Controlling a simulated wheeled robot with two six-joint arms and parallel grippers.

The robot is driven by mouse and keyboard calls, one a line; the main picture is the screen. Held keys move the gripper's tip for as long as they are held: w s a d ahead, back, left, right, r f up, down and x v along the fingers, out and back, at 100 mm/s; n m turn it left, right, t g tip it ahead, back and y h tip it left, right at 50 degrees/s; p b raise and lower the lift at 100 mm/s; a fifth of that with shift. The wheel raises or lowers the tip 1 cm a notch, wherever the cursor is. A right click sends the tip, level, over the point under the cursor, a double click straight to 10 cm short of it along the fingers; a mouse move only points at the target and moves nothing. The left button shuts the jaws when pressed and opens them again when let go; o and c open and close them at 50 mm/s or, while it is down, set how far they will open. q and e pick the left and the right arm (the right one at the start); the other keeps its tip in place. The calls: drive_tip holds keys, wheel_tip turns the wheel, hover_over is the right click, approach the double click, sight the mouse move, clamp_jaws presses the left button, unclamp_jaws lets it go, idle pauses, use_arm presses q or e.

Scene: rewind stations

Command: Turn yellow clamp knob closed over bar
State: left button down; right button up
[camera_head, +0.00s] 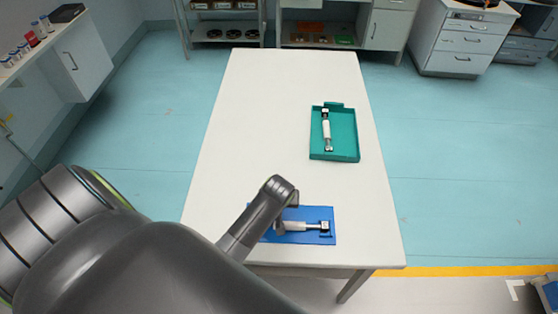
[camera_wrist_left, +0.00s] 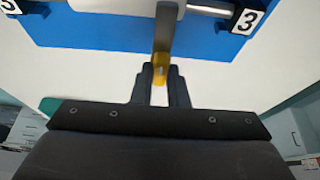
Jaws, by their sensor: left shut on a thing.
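The yellow clamp knob (camera_wrist_left: 160,66) is between the fingers of my left gripper (camera_wrist_left: 160,78) in the left wrist view. The gripper is shut on it. A grey strip (camera_wrist_left: 162,32) runs from the knob towards a white roll on the bar (camera_wrist_left: 208,7). In the head view the blue board (camera_head: 326,214) lies near the table's front edge, with the bar and white roll (camera_head: 298,226) on it. My left arm covers the board's left part and hides the knob there. I cannot tell whether the clamp is over the bar. My right gripper is not in view.
A green tray (camera_head: 347,153) with a second white roll on a bar (camera_head: 327,128) lies farther back on the white table (camera_head: 270,100). Black blocks marked 3 (camera_wrist_left: 246,20) stand at the bar's ends. The table's middle and back left are clear.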

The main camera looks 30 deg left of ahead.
use_arm(q)
drive_tip(key=shift+r, duration=0.1)
drive_tip(key=c, duration=1.4)
unclamp_jaws()
drive_tip(key=shift+c, duration=0.2)
drive_tip(key=v, duration=1.7)
drive_tip(key=shift+b, duration=0.45)
drive_tip(key=shift+r, duration=0.1)
